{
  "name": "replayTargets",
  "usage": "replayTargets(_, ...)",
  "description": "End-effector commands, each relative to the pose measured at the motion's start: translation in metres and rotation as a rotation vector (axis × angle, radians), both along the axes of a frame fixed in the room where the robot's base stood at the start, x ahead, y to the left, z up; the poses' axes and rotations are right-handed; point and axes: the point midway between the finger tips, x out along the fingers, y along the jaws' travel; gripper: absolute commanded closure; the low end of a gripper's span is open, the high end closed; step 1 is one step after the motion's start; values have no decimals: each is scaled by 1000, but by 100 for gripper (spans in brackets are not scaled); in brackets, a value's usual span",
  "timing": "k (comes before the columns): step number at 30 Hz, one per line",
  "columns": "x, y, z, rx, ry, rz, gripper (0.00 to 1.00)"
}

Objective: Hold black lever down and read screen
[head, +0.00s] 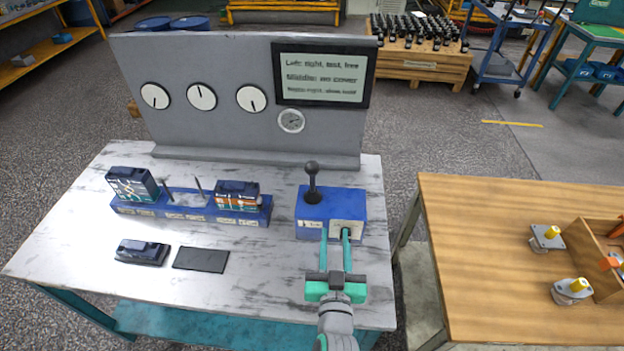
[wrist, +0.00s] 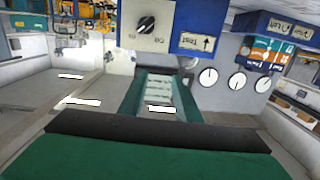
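The black lever (head: 312,183) stands upright with a round knob on the blue box (head: 310,205) at the table's right side. My gripper (head: 336,235) is at the front face of that box, in front of and below the lever. Its teal fingers are apart and nothing shows between them. The lever is not touched. The screen (head: 322,75) shows small text: "Left: right, test, free", "Middle: no cover", and a third line too blurred to read surely. In the wrist view, upside down, the box's front shows a black rotary switch (wrist: 146,24) and a "Test" label (wrist: 202,42).
The grey panel (head: 200,120) carries three white dials and a small gauge (head: 291,121). A dark module (head: 142,252) and black plate (head: 201,259) lie in front. A wooden table (head: 480,260) stands right.

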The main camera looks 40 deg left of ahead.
Motion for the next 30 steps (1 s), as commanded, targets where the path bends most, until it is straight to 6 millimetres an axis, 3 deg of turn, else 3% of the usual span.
replayTargets(3, 9, 33, 26, 6, -29, 75, 70)
replayTargets(9, 13, 61, 47, 5, -53, 142, 70)
replayTargets(17, 28, 77, 51, 5, -58, 151, 70)
replayTargets(30, 78, 126, 51, 6, -57, 153, 70)
